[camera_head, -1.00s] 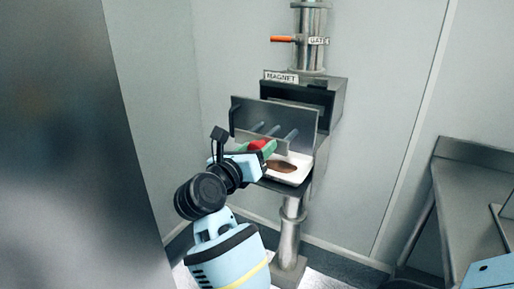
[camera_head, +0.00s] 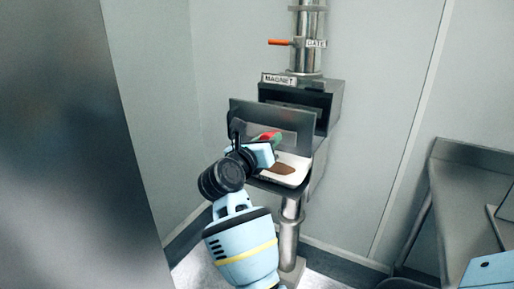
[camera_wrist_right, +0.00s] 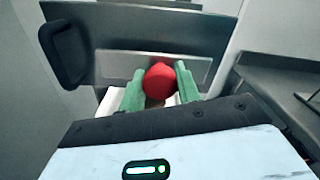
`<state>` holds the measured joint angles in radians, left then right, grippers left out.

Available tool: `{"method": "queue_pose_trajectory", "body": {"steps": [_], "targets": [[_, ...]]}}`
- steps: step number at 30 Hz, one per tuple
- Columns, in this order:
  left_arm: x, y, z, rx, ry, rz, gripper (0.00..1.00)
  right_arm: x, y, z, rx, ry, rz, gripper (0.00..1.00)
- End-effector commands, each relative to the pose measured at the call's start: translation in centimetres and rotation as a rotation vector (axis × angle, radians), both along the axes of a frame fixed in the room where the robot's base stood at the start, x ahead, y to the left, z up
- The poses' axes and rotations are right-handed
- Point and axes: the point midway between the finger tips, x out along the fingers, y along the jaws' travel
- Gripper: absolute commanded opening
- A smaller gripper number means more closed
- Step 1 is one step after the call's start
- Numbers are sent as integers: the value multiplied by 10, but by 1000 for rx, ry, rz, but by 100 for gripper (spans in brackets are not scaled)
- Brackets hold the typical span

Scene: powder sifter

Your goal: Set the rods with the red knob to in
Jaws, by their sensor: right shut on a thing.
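The red knob (camera_head: 268,135) is between the green fingers of my right gripper (camera_head: 266,141), in front of a grey metal plate (camera_head: 272,115). In the right wrist view the red knob (camera_wrist_right: 160,80) sits between the two green fingertips (camera_wrist_right: 160,86), which are closed on its sides. The plate (camera_wrist_right: 190,67) stands upright just beyond the knob. The dark housing labelled MAGNET (camera_head: 325,105) is behind the plate. No rod lengths show now; the plate and gripper may hide them. My left gripper is not in view.
A white tray (camera_head: 298,176) with brown powder lies below the knob. A steel pipe with an orange GATE handle (camera_head: 280,42) rises above the housing. A metal bench (camera_head: 455,190) stands at the right. A large dark surface (camera_head: 70,150) fills the left side.

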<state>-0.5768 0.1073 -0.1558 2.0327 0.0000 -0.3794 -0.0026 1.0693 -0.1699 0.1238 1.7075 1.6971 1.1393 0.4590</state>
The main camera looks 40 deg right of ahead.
Motion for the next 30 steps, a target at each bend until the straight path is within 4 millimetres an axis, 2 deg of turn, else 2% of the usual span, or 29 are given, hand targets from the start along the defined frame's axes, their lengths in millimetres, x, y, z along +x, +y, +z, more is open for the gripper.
{"method": "queue_pose_trajectory", "body": {"steps": [2, 5, 14, 15, 20, 30], "targets": [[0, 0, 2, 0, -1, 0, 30, 6, -14, 2, -2, 1, -2, 0], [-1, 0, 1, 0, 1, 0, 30, 10, -24, 1, 0, 1, 1, 0], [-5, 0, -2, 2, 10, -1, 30, 11, -26, 0, 1, 0, 2, 0], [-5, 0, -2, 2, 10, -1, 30, 11, -26, 0, 1, 0, 2, 34], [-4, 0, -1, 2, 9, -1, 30, 11, -26, 0, 1, -1, 2, 55], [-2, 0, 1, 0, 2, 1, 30, 10, -23, -1, 1, 1, 2, 55]]}}
